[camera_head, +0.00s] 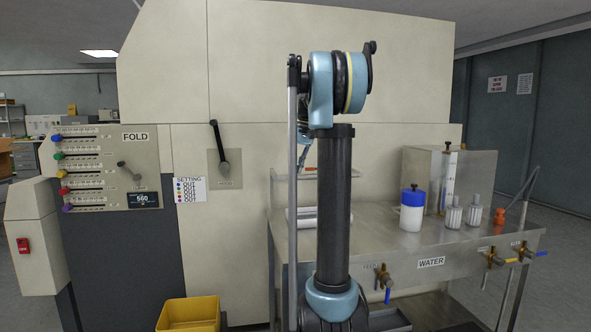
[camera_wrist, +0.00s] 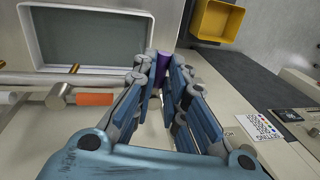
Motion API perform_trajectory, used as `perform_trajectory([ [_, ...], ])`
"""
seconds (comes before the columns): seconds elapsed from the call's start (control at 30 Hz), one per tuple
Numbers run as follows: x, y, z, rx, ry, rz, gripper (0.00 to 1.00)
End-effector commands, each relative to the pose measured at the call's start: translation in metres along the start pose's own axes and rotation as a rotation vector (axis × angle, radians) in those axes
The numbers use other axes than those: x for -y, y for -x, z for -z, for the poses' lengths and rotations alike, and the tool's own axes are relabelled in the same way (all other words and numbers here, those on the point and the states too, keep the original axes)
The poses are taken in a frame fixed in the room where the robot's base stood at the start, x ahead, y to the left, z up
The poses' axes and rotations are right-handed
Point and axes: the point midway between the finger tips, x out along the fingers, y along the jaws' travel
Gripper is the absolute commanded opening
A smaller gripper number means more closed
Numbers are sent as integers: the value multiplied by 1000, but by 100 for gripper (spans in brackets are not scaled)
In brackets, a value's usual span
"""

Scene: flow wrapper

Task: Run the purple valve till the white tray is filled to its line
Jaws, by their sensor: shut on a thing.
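In the wrist view, my gripper (camera_wrist: 164,67) is shut on a purple handle (camera_wrist: 164,60), which I take to be the purple valve; the fingers hide part of it. Left of it lies a wide pale-rimmed rectangular tray (camera_wrist: 145,17) with a flat grey-green inside, which looks like the white tray. I cannot make out its fill line or its level. In the head view my arm stands in front of the bench, and the gripper, purple valve and white tray cannot be made out.
A metal pipe (camera_wrist: 25,79) with an orange part (camera_wrist: 95,99) runs beside the tray. A yellow bin (camera_head: 190,314) stands on the floor. The bench (camera_head: 395,246) carries a blue-lidded bottle (camera_head: 412,212); brass valves (camera_head: 382,277) line its front. The FOLD panel (camera_head: 95,165) is left.

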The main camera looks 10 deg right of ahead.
Motion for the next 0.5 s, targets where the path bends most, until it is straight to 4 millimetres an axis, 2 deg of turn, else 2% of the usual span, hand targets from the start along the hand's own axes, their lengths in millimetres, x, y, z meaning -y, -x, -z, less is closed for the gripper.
perform_trajectory([
  [0.27,0,0,1,-2,0,0,0],
  [0.3,0,0,1,-2,-1,0,21],
  [0.33,0,0,1,-2,-1,0,28],
  [0.37,0,0,1,-2,-1,0,32],
  [0.5,0,0,0,-1,-1,0,32],
])
